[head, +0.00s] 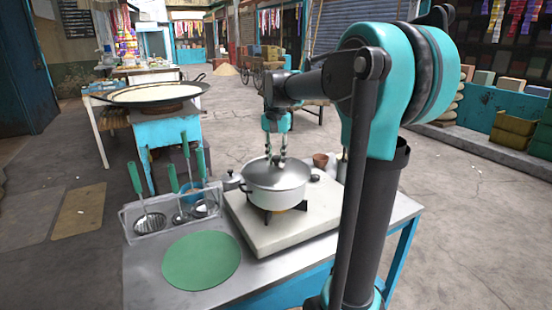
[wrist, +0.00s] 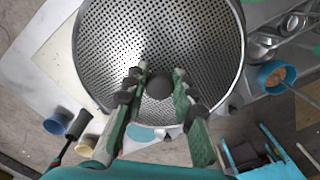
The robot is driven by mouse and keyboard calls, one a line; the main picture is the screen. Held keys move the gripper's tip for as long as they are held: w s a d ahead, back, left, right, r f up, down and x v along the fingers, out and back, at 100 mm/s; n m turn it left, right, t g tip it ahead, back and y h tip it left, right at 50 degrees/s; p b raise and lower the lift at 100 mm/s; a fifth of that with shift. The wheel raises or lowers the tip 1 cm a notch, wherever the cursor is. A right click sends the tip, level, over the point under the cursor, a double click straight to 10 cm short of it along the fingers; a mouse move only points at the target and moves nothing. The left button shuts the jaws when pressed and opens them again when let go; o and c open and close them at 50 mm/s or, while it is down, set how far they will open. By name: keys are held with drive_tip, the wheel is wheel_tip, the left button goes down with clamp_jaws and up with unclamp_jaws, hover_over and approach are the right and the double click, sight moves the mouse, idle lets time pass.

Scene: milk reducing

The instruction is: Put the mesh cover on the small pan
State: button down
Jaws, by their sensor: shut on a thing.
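The mesh cover (head: 262,175) is a round grey lid with a dark central knob. In the wrist view the perforated cover (wrist: 165,40) fills the upper middle, and its knob is between my fingers. My gripper (head: 275,160) points down and is shut on the cover's knob; the fingers also show in the wrist view (wrist: 158,84). The small pan (head: 274,200) is white and stands on the burner. The cover is level over the pan's mouth, at or just above the rim; I cannot tell whether it fully touches. The cover hides the pan's inside.
The pan's burner is on a pale slab (head: 257,237) on a metal cart. A round green mat (head: 201,260) lies front left. A clear rack (head: 152,222) with green-handled tools stands left. A brown cup (head: 320,160) is behind right. A wide pan (head: 155,94) stands farther back.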

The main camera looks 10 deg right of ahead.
drive_tip(key=shift+f, duration=0.6)
drive_tip(key=c, duration=1.2)
unclamp_jaws()
drive_tip(key=shift+o, duration=0.2)
wheel_tip(320, 180, up, 12)
drive_tip(key=shift+r, duration=0.1)
wheel_tip(320, 180, up, 6)
hover_over(276, 157)
drive_tip(key=shift+s, duration=0.1)
